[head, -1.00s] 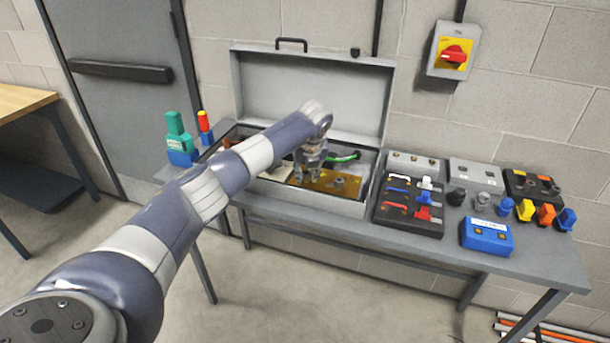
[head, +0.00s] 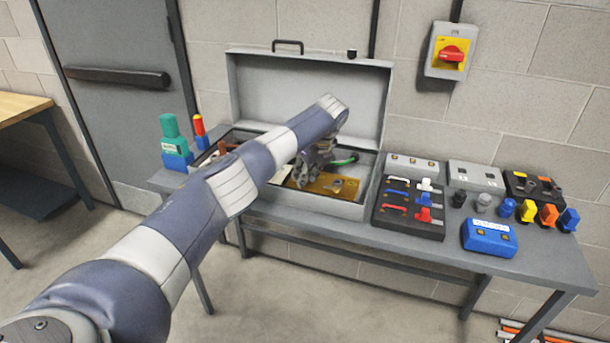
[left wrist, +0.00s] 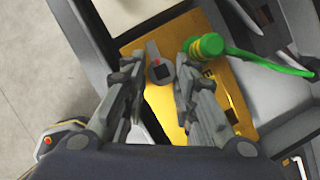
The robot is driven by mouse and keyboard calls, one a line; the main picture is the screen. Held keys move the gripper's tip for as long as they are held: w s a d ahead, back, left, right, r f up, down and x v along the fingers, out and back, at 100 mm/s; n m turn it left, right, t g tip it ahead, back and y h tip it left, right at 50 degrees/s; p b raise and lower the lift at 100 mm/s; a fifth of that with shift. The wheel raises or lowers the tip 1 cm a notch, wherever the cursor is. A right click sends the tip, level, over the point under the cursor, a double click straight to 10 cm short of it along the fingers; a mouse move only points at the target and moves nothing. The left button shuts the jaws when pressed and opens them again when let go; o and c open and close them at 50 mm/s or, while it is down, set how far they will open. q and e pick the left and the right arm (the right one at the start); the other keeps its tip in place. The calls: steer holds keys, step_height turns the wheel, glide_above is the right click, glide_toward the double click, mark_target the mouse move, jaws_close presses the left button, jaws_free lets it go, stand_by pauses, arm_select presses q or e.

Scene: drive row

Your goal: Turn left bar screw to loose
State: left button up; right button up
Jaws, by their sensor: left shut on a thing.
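The brass-coloured plate (head: 322,184) lies in the open grey case. My left gripper (head: 301,182) reaches down over the plate's left part and hides that screw in the head view. In the left wrist view, the fingers of the left gripper (left wrist: 161,60) stand on both sides of the screw head, shut on it. Another screw (head: 337,187) shows at the plate's right. My right gripper is out of view.
A green cable (left wrist: 260,60) runs close to the right finger. The raised case lid (head: 308,95) stands behind the arm. A black board (head: 409,226) with coloured switches and a blue box (head: 488,237) sit to the right on the bench.

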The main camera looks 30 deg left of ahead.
arm_select(q)
steer(key=shift+w+d, duration=0.1)
steer(key=o, duration=1)
steer(key=v, duration=1.2)
